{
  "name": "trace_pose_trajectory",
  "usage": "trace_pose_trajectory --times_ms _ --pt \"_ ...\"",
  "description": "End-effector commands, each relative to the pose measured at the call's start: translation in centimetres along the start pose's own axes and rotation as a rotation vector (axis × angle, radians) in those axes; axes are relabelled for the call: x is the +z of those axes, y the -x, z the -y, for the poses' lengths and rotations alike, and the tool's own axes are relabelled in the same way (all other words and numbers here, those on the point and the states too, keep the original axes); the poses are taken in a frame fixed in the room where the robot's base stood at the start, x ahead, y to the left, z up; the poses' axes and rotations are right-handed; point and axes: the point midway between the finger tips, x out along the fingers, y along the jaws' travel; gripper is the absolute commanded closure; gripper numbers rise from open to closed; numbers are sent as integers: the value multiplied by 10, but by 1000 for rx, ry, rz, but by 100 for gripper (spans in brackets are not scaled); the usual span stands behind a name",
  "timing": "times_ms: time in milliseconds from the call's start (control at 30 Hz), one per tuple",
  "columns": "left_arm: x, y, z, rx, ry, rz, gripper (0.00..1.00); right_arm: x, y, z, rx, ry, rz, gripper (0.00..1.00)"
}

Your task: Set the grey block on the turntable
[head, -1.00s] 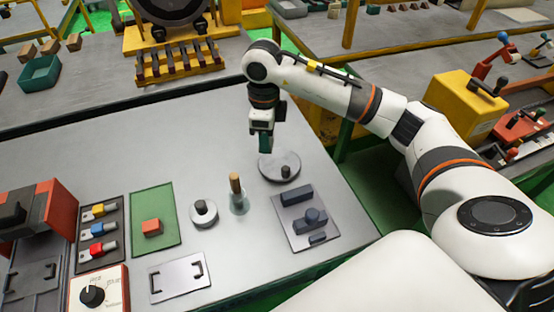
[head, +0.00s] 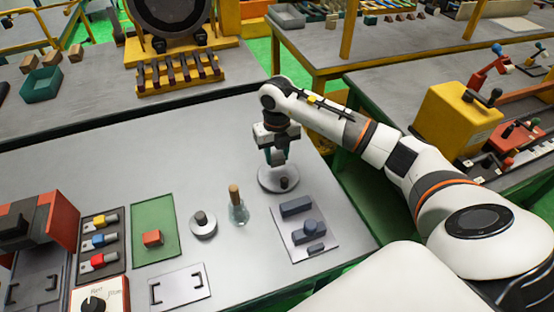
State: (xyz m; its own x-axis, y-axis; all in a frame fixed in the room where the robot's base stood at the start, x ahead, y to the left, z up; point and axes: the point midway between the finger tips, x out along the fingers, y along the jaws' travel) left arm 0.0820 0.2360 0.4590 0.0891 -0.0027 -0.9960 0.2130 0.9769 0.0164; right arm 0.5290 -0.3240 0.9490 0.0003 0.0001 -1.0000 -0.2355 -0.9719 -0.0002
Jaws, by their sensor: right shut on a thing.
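I cannot tell whether the block touches the turntable. My left gripper is not in view.
Just in front of the turntable are a glass bottle with a wooden stopper (head: 237,208) and a plate with dark blocks (head: 310,243). A small knobbed disc (head: 203,224) and a green mat with a red block (head: 153,238) lie left.

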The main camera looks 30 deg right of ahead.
Motion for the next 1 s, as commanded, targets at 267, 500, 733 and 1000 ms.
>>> trace_pose_trajectory --times_ms 267,500,733,1000 --pt "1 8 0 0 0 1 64 0 -31 0 0 1 0 85" --pt "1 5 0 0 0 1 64 0 -33 0 1 2 0 85" --pt "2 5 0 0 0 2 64 0 -34 0 1 2 0 41" --pt "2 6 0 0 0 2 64 0 -32 0 0 2 0 41"
